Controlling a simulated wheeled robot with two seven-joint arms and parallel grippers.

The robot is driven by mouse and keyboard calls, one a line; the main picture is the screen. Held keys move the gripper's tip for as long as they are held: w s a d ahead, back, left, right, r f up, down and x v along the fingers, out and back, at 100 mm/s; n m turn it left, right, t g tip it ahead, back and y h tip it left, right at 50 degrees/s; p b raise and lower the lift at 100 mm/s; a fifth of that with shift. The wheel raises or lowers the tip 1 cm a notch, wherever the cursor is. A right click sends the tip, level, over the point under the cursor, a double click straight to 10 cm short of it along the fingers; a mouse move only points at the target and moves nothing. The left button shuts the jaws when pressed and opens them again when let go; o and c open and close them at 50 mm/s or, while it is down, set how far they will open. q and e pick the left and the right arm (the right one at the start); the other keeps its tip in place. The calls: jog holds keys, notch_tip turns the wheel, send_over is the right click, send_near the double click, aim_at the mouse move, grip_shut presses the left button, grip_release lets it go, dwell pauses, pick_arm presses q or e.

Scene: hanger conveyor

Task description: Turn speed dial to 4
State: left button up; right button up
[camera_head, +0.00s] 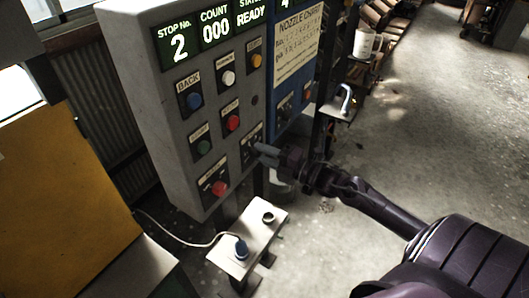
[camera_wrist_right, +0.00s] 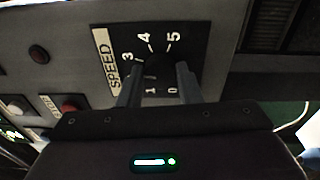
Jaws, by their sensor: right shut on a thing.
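The control panel (camera_head: 169,107) is a grey box with lit displays and coloured buttons. The speed dial (camera_wrist_right: 158,70) is a black knob on a black plate under a SPEED label (camera_wrist_right: 107,57), with white numerals around it. The 0, 1, 3, 4 and 5 show; the 2 is hidden behind a finger. I cannot tell where its pointer stands. My right gripper (camera_head: 266,153) reaches the panel's lower right; in the right wrist view its fingers (camera_wrist_right: 158,86) are shut on the dial, one on each side. My left gripper is not in view.
A blue panel (camera_head: 290,60) with a nozzle chart adjoins on the right. A small white stand (camera_head: 248,237) with a blue knob and a cable is below. Open floor (camera_head: 440,110) lies right.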

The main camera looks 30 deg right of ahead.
jog(key=m+p, duration=0.2)
jog(key=m, duration=0.4)
jog(key=m+h+p, duration=0.1)
jog(key=m+p, duration=0.1)
jog(key=m, duration=0.4)
jog(key=shift+a+f+t, duration=0.1)
jog(key=shift+f+t, duration=0.05)
jog(key=shift+t, duration=0.25)
jog(key=shift+m, duration=0.4)
jog(key=o, duration=1)
jog(key=shift+c, duration=0.2)
jog(key=shift+s, duration=0.1)
jog(key=shift+s+f, duration=0.2)
jog(key=shift+s, duration=0.05)
jog(key=b+v, duration=0.2)
jog(key=v, duration=0.5)
